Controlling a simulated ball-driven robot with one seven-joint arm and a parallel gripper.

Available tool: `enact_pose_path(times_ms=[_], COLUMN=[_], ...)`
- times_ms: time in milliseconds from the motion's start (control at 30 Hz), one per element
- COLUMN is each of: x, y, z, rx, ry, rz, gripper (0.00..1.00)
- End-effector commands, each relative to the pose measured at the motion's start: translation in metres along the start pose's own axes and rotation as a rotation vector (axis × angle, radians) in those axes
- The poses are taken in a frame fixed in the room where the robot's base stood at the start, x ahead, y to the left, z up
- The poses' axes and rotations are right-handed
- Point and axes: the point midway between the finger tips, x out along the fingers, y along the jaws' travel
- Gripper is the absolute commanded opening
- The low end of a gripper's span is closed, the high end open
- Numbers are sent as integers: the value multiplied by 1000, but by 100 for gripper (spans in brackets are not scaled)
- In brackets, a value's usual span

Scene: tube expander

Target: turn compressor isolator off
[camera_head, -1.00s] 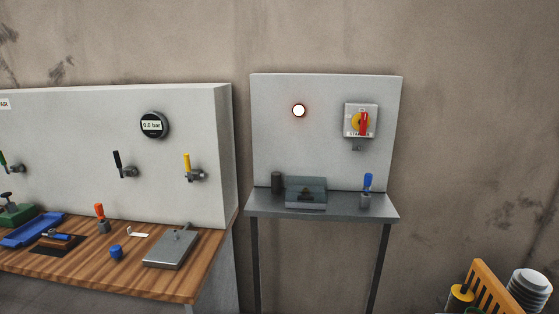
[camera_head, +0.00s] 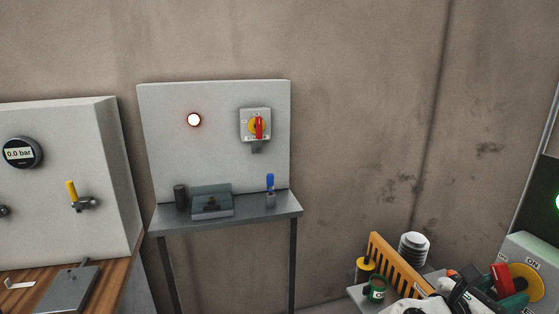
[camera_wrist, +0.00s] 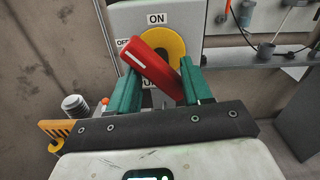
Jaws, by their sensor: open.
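A rotary isolator with a red handle (camera_wrist: 152,65) on a yellow disc (camera_wrist: 168,42) fills the middle of the wrist view. ON is printed above it and OFF to its left; a lower label is partly hidden. The handle is tilted, its white-marked end at upper left, near OFF. My gripper (camera_wrist: 160,68) is open, one green finger on each side of the handle; I cannot tell whether they touch it. In the head view the red handle (camera_head: 502,277) and yellow disc (camera_head: 527,283) show at lower right, beside my gripper.
A green light (camera_head: 557,202) shows at the right edge. An orange rack (camera_head: 395,262) and white ribbed cylinder (camera_head: 413,249) stand left of my gripper.

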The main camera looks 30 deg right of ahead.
Motion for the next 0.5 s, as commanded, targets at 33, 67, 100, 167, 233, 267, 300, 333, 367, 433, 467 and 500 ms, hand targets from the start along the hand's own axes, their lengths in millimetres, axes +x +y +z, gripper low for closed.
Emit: enact_pose_path(times_ms=[33, 67, 100, 167, 233, 267, 300, 333, 367, 433, 467, 500], x=[0, 0, 0, 0, 0, 0, 0, 0, 0, 1, 2, 3], y=[0, 0, 0, 0, 0, 0, 0, 0, 0, 0, 0, 0], z=[0, 0, 0, 0, 0, 0, 0, 0, 0, 0, 0, 1], rx=[93, 140, 187, 216, 216, 215, 215, 214, 214, 213, 213, 212], ry=[1, 1, 1, 1, 1, 1, 1, 1, 1, 1, 1, 1], rz=[0, 0, 0, 0, 0, 0, 0, 0, 0, 0, 0, -1], gripper=[49, 49, 49, 49, 49, 49, 49, 49, 49, 49, 49, 49])
